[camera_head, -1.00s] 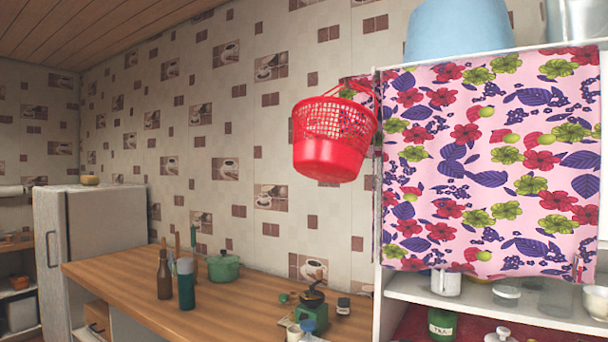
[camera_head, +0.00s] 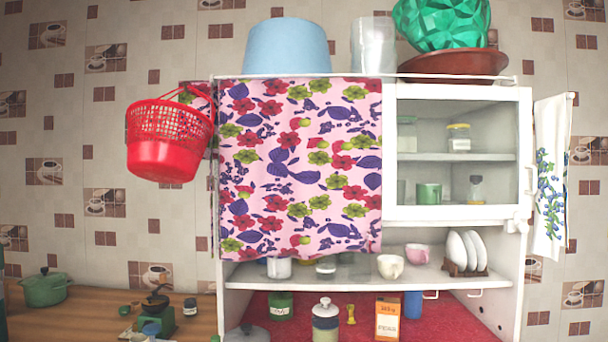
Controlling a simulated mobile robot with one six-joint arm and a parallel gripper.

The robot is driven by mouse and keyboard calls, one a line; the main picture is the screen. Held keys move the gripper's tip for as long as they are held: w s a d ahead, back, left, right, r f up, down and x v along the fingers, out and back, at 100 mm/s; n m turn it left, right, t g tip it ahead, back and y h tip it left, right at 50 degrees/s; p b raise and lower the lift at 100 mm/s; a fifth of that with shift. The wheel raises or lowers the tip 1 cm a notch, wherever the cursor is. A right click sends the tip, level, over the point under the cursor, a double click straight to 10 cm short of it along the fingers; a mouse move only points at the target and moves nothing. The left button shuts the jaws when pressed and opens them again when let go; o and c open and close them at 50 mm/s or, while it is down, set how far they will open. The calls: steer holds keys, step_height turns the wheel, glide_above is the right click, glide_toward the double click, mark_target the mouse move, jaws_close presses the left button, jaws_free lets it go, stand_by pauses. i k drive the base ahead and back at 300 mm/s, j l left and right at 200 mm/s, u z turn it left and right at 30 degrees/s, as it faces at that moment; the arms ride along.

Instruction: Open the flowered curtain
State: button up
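The flowered curtain (camera_head: 300,170) is pink with red, green and purple flowers and leaves. It hangs from a rod at the top of the white cabinet (camera_head: 522,150) and covers the left half of its upper part, so what is behind it is hidden. Its lower edge hangs a little above an open shelf. A second strip of the same cloth shows at the cabinet's left side, partly behind the red basket. My gripper is not in view.
A red basket (camera_head: 165,155) hangs left of the curtain. A blue tub (camera_head: 292,46) and a green bowl (camera_head: 440,25) stand on top. Cups (camera_head: 390,266) and plates (camera_head: 462,250) stand on the open shelf. A towel (camera_head: 550,180) hangs at right. A wooden counter (camera_head: 90,318) is lower left.

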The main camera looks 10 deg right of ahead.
mark_target(300, 158)
steer(key=i+j+u, duration=0.1)
steer(key=i+j, duration=0.55)
steer(key=i, duration=0.1)
